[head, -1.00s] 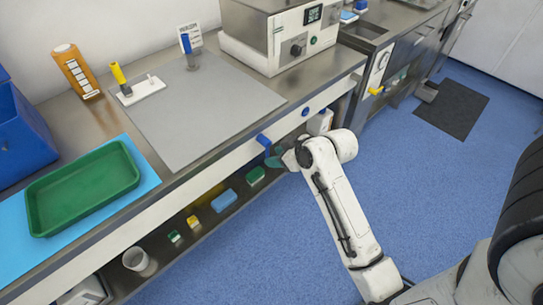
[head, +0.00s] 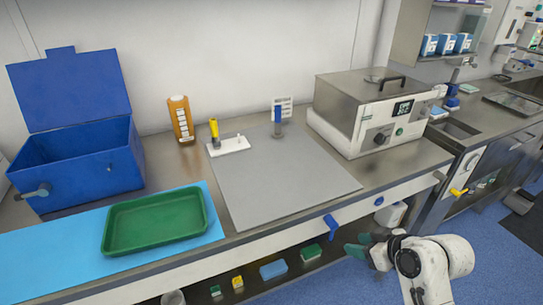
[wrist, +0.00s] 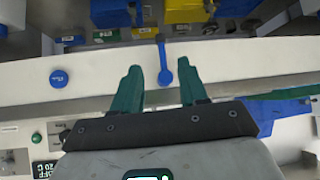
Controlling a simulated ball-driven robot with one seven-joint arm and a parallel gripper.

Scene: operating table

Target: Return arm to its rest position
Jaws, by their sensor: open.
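My gripper (head: 358,250) has dark green fingers and is in front of the counter's white front panel, low at the right of the head view. It is open, and nothing is seen held in it. In the wrist view the two fingers (wrist: 160,76) stand apart. A blue lever (wrist: 163,62) on the panel shows between their tips, and I cannot tell how far beyond them it is. In the head view this lever (head: 331,227) is just left of the gripper. My white arm enters from the bottom right.
A blue knob (head: 378,200) is on the front panel. The lower shelf holds small boxes, including a light blue one (head: 273,270). On the counter are a green tray (head: 118,243), a blue bin (head: 75,180), a grey mat (head: 270,190) and a water bath (head: 345,120). Blue floor lies right.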

